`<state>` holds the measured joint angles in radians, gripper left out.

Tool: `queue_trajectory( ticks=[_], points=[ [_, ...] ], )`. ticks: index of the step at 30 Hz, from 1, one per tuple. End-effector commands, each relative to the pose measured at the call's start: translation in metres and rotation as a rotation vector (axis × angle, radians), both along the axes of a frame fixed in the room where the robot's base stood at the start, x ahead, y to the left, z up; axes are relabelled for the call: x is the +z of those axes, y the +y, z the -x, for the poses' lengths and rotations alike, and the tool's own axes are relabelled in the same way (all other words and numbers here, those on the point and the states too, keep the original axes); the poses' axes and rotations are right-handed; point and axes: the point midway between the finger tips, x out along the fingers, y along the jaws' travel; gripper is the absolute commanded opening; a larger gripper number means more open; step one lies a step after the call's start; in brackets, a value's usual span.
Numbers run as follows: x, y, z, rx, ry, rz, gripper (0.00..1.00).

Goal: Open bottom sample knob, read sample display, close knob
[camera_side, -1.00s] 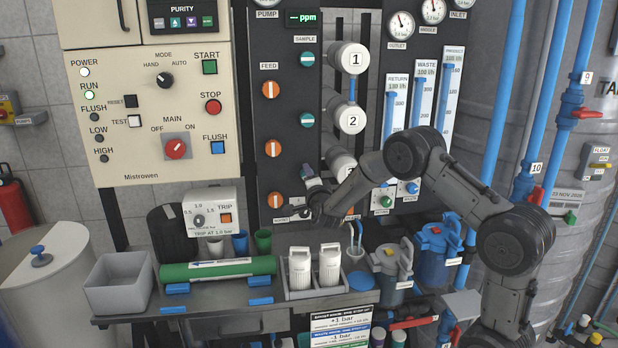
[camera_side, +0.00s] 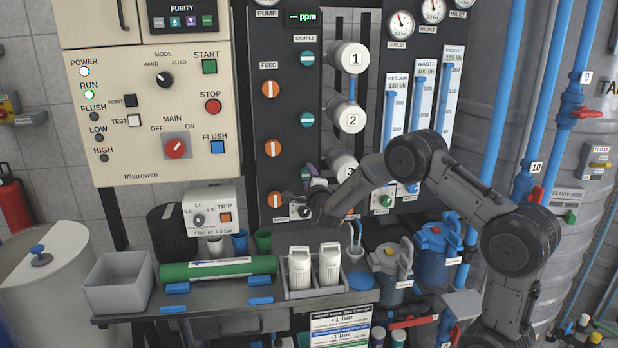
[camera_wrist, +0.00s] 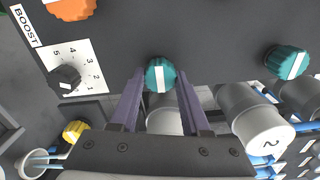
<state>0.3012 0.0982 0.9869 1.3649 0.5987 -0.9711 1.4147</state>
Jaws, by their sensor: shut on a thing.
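My gripper (camera_wrist: 161,82) has its two purple fingers on either side of a teal sample knob (camera_wrist: 160,76) and is shut on it. The knob's white stripe runs upright in the wrist view. In the side view my gripper (camera_side: 309,177) is at the lowest position of the SAMPLE column and mostly hides that knob. Two other teal sample knobs, the top one (camera_side: 308,58) and the middle one (camera_side: 307,120), are above it with level stripes. The sample display (camera_side: 304,18) is lit green and shows dashes before "ppm".
The boost dial (camera_wrist: 66,77) is left of the held knob in the wrist view, and a yellow knob (camera_wrist: 74,131) is below it. White cylinders marked 1 (camera_side: 353,58), 2 (camera_side: 350,119) and 3 (camera_side: 346,168) stick out close to my gripper. Orange feed knobs (camera_side: 271,90) line the left.

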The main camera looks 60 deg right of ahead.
Motion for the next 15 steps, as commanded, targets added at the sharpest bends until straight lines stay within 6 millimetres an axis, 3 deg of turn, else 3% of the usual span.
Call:
queue_trajectory(
  ticks=[8,9,13,15],
  points=[
    [-0.0003,0.0003,0.0002,-0.001,-0.001,-0.003,0.00],
    [-0.0003,0.0003,0.0002,-0.001,-0.001,-0.003,0.50],
    [-0.0002,0.0002,0.0001,-0.001,-0.001,-0.002,0.73],
    [-0.0002,0.0002,0.0001,0.000,-0.001,-0.002,0.77]
  ],
)
